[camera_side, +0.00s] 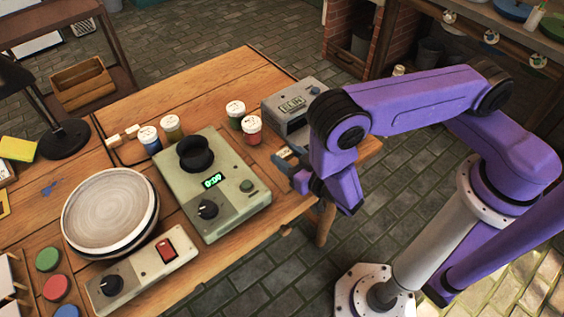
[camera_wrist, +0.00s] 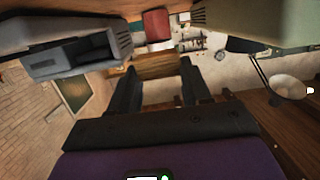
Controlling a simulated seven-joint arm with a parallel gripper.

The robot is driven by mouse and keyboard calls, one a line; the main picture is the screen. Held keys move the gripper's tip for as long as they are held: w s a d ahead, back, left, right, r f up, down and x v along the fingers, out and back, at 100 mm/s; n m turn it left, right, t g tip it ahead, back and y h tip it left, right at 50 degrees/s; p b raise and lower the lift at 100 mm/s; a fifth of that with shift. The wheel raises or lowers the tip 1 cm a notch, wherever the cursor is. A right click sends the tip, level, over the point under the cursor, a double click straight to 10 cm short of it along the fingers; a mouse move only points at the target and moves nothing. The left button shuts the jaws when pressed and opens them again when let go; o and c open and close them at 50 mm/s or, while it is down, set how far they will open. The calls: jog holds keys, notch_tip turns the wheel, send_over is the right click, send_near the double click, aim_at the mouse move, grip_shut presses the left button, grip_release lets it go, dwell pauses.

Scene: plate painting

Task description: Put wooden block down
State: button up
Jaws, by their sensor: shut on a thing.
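My gripper (camera_side: 289,167) is at the right end of the wooden table, just in front of the grey box machine. It is shut on a wooden block (camera_side: 285,153), a small pale piece mostly hidden by the fingers in the side view. In the wrist view the two dark fingers of my gripper (camera_wrist: 160,85) stand apart, and the block's outline between them is hard to make out. I cannot tell whether the held block touches the table.
Pale wooden pieces (camera_side: 131,131) lie by the paint jars (camera_side: 149,139). The green device with a black cup (camera_side: 237,193) stands left of my gripper; the grey machine (camera_side: 292,103) is behind it. A round plate (camera_side: 110,207) sits on a turntable at the left. The table's right edge is close.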

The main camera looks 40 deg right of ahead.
jog(key=shift+f, duration=2.4)
jog(key=shift+f, duration=0.1)
jog(key=o, duration=1.2)
